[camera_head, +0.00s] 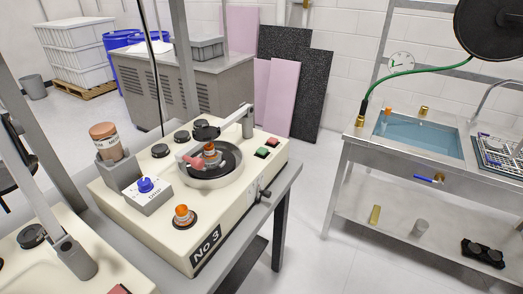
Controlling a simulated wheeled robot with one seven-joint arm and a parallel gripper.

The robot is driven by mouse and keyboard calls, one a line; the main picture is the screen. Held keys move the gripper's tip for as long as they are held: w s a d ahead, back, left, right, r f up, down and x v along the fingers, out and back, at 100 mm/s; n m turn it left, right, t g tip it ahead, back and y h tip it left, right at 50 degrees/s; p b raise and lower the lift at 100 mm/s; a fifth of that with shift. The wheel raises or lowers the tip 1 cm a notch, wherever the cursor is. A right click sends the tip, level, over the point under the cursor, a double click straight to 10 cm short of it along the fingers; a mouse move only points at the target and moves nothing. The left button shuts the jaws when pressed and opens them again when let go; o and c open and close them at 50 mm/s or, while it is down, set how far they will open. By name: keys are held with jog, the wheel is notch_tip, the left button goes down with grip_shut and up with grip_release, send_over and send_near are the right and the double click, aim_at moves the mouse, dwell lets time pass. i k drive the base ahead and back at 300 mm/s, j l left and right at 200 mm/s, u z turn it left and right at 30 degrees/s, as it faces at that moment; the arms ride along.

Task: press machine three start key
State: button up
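The cream machine (235,213) marked "No 3" (207,249) stands in the middle left on a grey bench. On the right end of its top are a green key (262,153) and a red key (273,142), side by side. Neither key's lettering can be read, so I cannot tell by label which is the start key. A round dark-rimmed pan (210,176) with an orange-topped part in it sits on the machine, with a grey swing arm (238,119) over it. My gripper is not in view.
The machine top also carries a blue knob on a grey box (147,193), an orange knob (183,212), a brown-topped cylinder (104,138) and several black knobs. A second cream machine (50,265) is at lower left. A sink bench (425,145) stands right; clear floor (320,215) lies between.

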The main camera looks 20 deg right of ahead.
aim_at(262, 151)
jog(key=i+l+u, duration=0.1)
jog(key=u, duration=0.25)
jog(key=l+u, duration=0.15)
jog(key=u, duration=0.25)
jog(key=i+l+u, duration=0.1)
jog(key=u, duration=0.25)
jog(key=l+u, duration=0.5)
jog(key=l, duration=1.4)
